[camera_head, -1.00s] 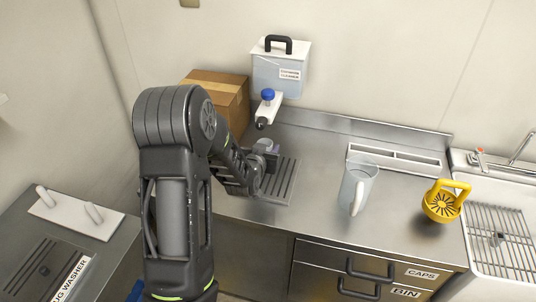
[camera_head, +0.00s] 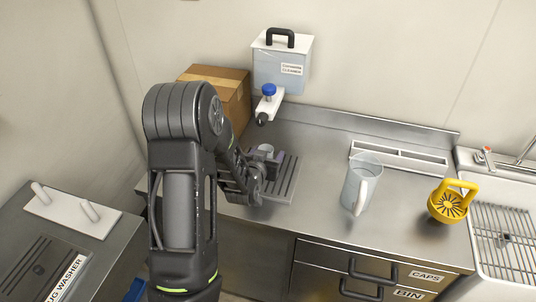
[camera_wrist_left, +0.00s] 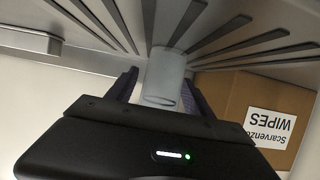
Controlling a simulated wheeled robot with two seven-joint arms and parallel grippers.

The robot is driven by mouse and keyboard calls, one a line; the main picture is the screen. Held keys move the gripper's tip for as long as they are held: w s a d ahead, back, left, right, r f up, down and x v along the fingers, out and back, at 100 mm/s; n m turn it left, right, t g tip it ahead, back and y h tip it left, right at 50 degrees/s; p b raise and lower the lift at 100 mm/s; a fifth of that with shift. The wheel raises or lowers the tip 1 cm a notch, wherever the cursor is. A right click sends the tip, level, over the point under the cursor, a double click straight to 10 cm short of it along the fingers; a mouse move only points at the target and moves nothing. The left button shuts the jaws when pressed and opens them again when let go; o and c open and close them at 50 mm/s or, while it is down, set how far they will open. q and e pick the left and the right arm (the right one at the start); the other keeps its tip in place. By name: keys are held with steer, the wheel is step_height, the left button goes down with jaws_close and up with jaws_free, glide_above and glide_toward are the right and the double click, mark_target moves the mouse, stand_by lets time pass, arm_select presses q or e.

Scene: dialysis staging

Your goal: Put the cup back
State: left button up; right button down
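A small translucent cup (camera_head: 266,150) stands on the slotted drip tray (camera_head: 284,183), in front of the blue-topped dispenser tap (camera_head: 268,92). In the left wrist view the cup (camera_wrist_left: 165,75) is upside down in the picture, its base against the slotted tray (camera_wrist_left: 225,40). My left gripper (camera_head: 265,156) is at the cup, with its dark purple fingers on either side. In the left wrist view the fingers of my left gripper (camera_wrist_left: 160,88) are apart, with a gap visible at least on the left side. My right gripper is not in view.
A cleaner container (camera_head: 282,68) and a cardboard box (camera_head: 222,90) stand behind. The counter between tray and jug is free.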

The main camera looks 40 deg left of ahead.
arm_select(q)
steer(key=shift+r, duration=0.2)
steer(key=shift+s, duration=0.2)
steer(key=v, duration=0.8)
steer(key=shift+s+d+r+b, duration=0.1)
steer(key=shift+s+d+b, duration=0.05)
steer(key=shift+b, duration=0.2)
steer(key=p+v, duration=0.2)
steer(key=p, duration=0.5)
steer(key=shift+s+r+p, duration=0.2)
steer(key=shift+r+p, duration=0.1)
steer(key=shift+p, duration=0.05)
steer(key=shift+s+d+f+p, duration=0.15)
steer(key=shift+s+p, duration=0.15)
steer(key=shift+p, duration=0.3)
